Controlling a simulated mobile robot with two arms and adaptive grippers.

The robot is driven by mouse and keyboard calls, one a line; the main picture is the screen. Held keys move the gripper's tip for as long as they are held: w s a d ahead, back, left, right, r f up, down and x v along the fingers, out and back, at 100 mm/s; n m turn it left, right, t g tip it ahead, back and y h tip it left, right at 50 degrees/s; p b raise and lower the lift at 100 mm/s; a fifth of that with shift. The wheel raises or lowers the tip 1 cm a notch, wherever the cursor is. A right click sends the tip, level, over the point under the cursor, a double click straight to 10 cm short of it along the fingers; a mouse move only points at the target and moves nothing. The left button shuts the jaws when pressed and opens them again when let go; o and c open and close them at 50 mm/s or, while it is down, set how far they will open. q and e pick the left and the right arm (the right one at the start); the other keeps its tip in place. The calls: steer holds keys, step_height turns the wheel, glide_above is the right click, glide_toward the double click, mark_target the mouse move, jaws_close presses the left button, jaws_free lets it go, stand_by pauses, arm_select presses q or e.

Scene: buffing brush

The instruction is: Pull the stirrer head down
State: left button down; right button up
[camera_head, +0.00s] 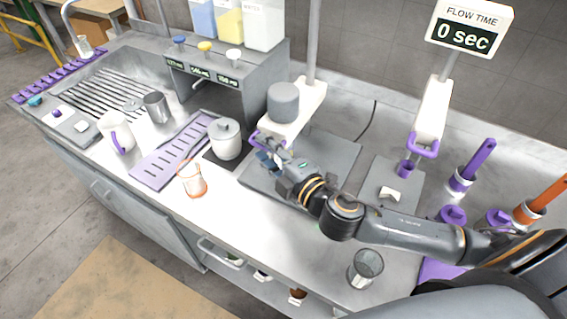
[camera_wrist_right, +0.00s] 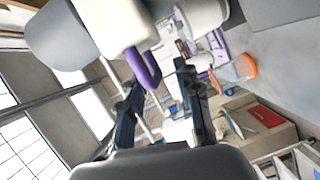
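The stirrer head (camera_head: 303,112) is a white block with a grey cylindrical motor (camera_head: 283,101) on top, mounted on an upright pole above a grey base plate. It has a purple handle at its front end. In the right wrist view the stirrer head (camera_wrist_right: 112,22) is large at the upper left, and its purple handle (camera_wrist_right: 146,70) hangs by the left finger. My right gripper (camera_head: 267,157) is at the front of the head, just below the handle. In the wrist view its fingers (camera_wrist_right: 160,85) are apart; whether one touches the handle is unclear. My left gripper is out of view.
A white lidded pot (camera_head: 226,140) stands left of the base plate (camera_head: 330,150). An orange-rimmed glass beaker (camera_head: 190,180) and a grey beaker (camera_head: 366,268) stand near the front. A second white head (camera_head: 433,108) with a purple handle is at the right, beside purple and orange tools.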

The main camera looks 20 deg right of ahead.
steer(key=f+v, duration=0.1)
steer(key=v, duration=1)
steer(key=shift+r, duration=0.45)
